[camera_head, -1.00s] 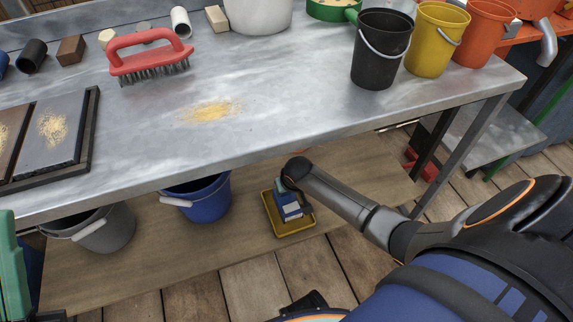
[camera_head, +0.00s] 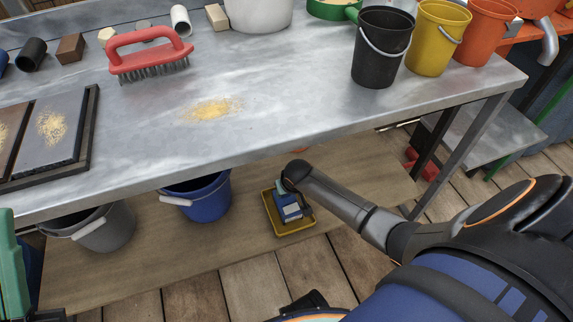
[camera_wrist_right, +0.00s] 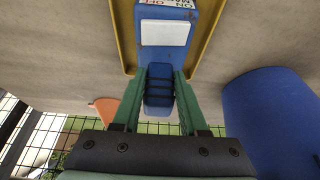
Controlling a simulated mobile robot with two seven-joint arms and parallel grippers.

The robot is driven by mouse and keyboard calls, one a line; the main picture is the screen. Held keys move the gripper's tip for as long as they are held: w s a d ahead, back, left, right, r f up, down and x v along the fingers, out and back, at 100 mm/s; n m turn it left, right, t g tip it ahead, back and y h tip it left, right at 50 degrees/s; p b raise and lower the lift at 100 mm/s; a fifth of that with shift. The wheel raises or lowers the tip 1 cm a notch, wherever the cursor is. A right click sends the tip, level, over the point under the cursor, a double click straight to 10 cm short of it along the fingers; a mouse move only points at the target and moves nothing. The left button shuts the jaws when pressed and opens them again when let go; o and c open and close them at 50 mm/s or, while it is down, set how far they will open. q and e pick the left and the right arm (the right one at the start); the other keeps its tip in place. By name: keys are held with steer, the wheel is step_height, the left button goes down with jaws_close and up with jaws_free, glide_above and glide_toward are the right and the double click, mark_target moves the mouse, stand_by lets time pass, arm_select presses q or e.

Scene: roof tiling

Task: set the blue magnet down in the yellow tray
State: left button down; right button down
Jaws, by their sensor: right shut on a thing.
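The blue magnet (camera_wrist_right: 168,58) has a white label and a ribbed blue handle. In the right wrist view my right gripper (camera_wrist_right: 160,90) has its two green fingers shut on that handle. In the head view the magnet (camera_head: 290,212) is inside the outline of the yellow tray (camera_head: 296,232) on the lower wooden shelf, low over the tray floor; I cannot tell whether it touches. The tray rim also shows in the right wrist view (camera_wrist_right: 124,40) on both sides of the magnet. My arm hides part of the tray.
A blue bucket (camera_head: 205,199) and a grey bucket (camera_head: 105,229) stand left of the tray on the shelf (camera_head: 180,255). The metal workbench top (camera_head: 290,100) overhangs the shelf. It holds a red wire brush (camera_head: 150,52) and a black bucket (camera_head: 381,50).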

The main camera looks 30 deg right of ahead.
stand_by(0.4)
steer(key=shift+c, duration=1.8)
jaws_free()
steer(key=shift+f, duration=0.1)
steer(key=shift+s, duration=0.1)
arm_select(q)
step_height(320, 180, up, 5)
steer(key=y+p, duration=0.1)
steer(key=p, duration=0.4)
steer(key=w+a+f+n+g+y+p, duration=0.1)
steer(key=w+f+n+y, duration=0.2)
steer(key=f, duration=0.4)
steer(key=w+a+f+n+g+y+p, duration=0.1)
steer(key=w+f+n+y, duration=0.2)
steer(key=f, duration=0.4)
steer(key=shift+w+g+y, duration=0.4)
steer(key=shift+w+y, duration=0.05)
steer(key=shift+y, duration=0.65)
arm_select(e)
steer(key=v, duration=1.2)
steer(key=shift+r, duration=0.25)
arm_select(q)
steer(key=shift+s+r, duration=0.1)
arm_select(e)
steer(key=shift+s, duration=0.1)
